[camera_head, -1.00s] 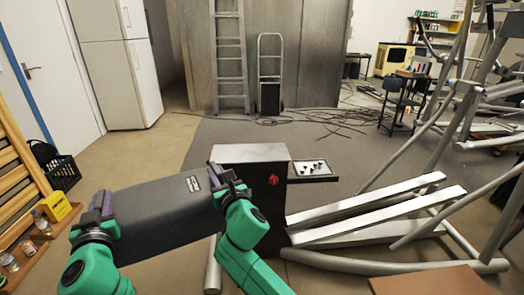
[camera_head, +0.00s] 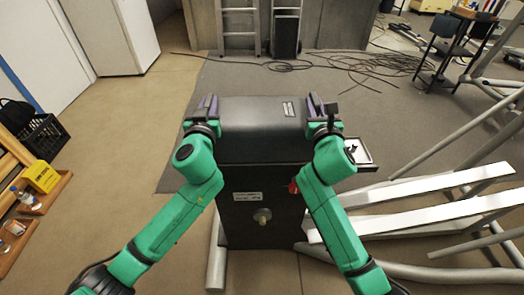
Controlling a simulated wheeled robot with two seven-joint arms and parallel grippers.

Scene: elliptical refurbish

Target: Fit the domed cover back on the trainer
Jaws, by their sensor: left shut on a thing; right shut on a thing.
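The dark grey domed cover (camera_head: 262,122) is level at the top of the trainer's black housing (camera_head: 260,205). I cannot tell whether it is fully seated or held just above. My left gripper (camera_head: 205,108) is shut on the cover's left end. My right gripper (camera_head: 318,108) is shut on its right end. The housing's front shows a pale label, a round knob (camera_head: 262,215) and a red knob (camera_head: 293,187). The trainer's white foot rails (camera_head: 420,190) run off to the right. The housing's top is hidden under the cover.
A small tray (camera_head: 358,152) with little parts sits right of the housing, partly behind my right arm. Loose cables (camera_head: 330,62) lie on the floor behind. A black crate (camera_head: 42,135) and a yellow box (camera_head: 40,176) are at the left. Floor left of the trainer is clear.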

